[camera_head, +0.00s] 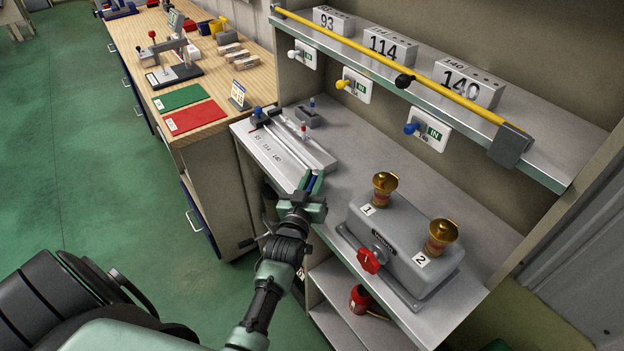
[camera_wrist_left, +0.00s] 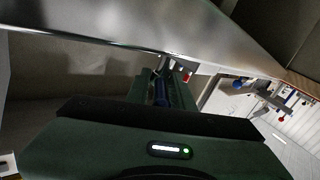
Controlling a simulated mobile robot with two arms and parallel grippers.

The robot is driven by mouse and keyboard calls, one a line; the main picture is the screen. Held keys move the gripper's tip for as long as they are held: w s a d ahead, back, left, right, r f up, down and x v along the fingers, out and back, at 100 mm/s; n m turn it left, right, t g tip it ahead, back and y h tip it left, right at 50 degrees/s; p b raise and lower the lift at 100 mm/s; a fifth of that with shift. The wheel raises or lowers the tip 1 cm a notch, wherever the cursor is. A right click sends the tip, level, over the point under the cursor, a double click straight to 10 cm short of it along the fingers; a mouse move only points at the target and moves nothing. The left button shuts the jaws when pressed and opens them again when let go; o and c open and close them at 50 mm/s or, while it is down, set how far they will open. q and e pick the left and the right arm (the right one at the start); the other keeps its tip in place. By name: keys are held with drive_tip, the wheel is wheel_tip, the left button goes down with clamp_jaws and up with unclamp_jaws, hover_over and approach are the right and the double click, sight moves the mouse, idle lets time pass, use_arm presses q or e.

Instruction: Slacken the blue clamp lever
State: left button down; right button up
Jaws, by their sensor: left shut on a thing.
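My left gripper (camera_head: 314,184) is at the front right end of the slide fixture (camera_head: 270,152), by the front edge of the steel bench. Its jaws are shut on a blue lever (camera_head: 311,183), which shows as a short blue piece between the fingers. The left wrist view also shows the blue lever (camera_wrist_left: 160,92) between the fingers; most of it is hidden by the jaws. The fixture has a pale scale with numbers and a rail. My right gripper is not in view.
A shelf (camera_head: 560,168) with numbered blocks and a yellow bar (camera_head: 400,68) is above the bench. Red (camera_head: 195,117) and green mats lie on the wooden table.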

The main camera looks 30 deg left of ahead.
sight(310, 193)
use_arm(q)
drive_tip(key=c, duration=1.5)
unclamp_jaws()
drive_tip(key=shift+d, duration=0.1)
drive_tip(key=shift+o, duration=0.3)
drive_tip(key=shift+w, duration=0.1)
drive_tip(key=shift+s+d, duration=0.1)
drive_tip(key=shift+s, duration=0.3)
drive_tip(key=p+v, duration=0.3)
drive_tip(key=v, duration=0.4)
drive_tip(key=shift+p, duration=0.3)
